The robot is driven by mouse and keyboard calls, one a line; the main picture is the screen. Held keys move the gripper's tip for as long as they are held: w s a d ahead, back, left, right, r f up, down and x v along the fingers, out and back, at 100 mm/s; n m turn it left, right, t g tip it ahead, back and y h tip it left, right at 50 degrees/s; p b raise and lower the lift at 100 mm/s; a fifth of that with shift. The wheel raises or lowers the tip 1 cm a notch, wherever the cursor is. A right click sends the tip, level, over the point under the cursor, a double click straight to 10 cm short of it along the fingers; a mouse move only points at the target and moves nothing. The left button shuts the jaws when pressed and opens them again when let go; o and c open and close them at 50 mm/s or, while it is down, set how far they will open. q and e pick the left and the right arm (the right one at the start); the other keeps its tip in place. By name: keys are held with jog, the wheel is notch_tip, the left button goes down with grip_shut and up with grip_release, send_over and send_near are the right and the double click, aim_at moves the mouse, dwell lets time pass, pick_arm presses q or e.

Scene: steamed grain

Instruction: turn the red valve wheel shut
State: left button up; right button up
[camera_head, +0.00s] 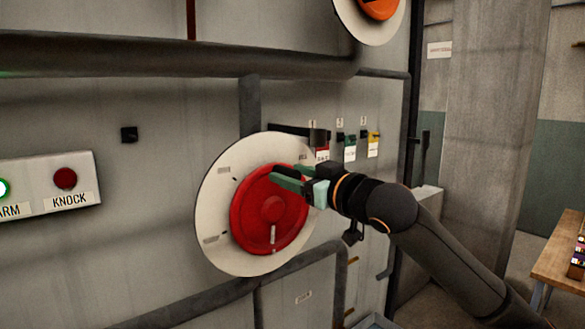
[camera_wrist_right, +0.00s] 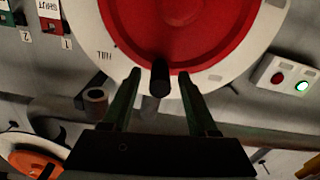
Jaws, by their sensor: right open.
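The red valve wheel (camera_head: 262,222) is mounted on a round white dial plate (camera_head: 215,190) on the grey wall. A light pointer mark (camera_head: 273,236) shows on the wheel's lower part. My right gripper (camera_head: 286,174) is open at the wheel's upper right rim. In the right wrist view the red wheel (camera_wrist_right: 185,35) fills the top, and a dark peg (camera_wrist_right: 160,80) at its rim lies between the two open fingers of my right gripper (camera_wrist_right: 160,74). I cannot tell whether either finger touches the peg. My left gripper is not in view.
A panel with a red KNOCK button (camera_head: 66,178) is at the left. Small labelled switches (camera_head: 349,148) sit right of the dial. An orange wheel (camera_head: 378,8) is above. Pipes (camera_head: 180,62) run above and below the dial. A wooden table (camera_head: 556,258) stands far right.

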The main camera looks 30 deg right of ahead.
grip_shut()
dwell(0.6)
dwell(0.9)
